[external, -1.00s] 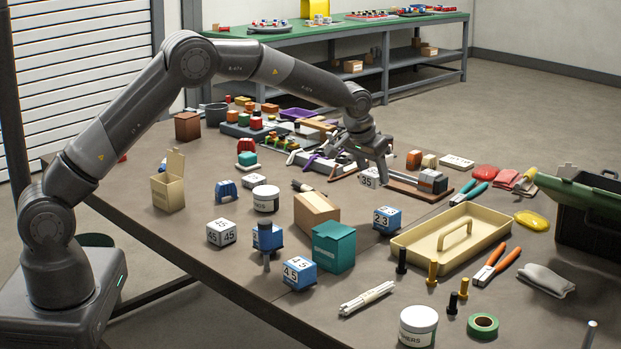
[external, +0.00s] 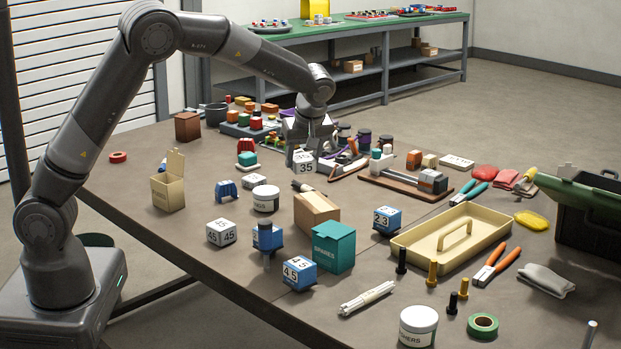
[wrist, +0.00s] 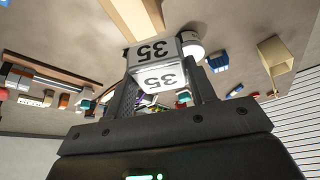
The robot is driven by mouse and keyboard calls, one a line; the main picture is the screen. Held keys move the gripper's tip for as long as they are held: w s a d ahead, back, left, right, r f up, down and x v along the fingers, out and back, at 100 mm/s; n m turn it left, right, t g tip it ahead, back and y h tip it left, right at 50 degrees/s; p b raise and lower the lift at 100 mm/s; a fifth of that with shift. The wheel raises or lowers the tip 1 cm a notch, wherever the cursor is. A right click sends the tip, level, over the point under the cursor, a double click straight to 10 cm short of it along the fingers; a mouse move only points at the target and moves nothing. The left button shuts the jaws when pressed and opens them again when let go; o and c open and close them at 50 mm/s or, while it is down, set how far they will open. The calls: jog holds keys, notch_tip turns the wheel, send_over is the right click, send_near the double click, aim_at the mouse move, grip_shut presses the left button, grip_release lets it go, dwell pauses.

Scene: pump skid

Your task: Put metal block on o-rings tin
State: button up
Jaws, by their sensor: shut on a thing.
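The metal block (external: 306,168) is a pale grey cube marked 35. It sits between the fingers of my gripper (external: 302,146), which is shut on it and holds it near the middle-back of the table. In the wrist view, the block (wrist: 153,50) shows two faces marked 35 at the fingertips. A white tin (external: 266,199) with a lid stands in front and to the left of the block; it may be the o-rings tin, but its label is too small to read. It also shows beyond the block in the wrist view (wrist: 192,45).
A cardboard box (external: 315,211) stands near the white tin on the right. Another white tin (external: 418,326) stands at the front right.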

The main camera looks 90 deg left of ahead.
jog(key=s+r+n+g+h, duration=0.1)
jog(key=s+r+n+g, duration=0.1)
jog(key=s+n, duration=0.35)
send_over(263, 189)
jog(key=w+d, duration=0.1)
notch_tip(263, 189, down, 7)
jog(key=shift+w+f, duration=0.1)
jog(key=shift+f, duration=2)
jog(key=shift+f, duration=0.1)
jog(key=o, duration=1.1)
jog(key=shift+o, duration=0.2)
jog(key=v, duration=1.2)
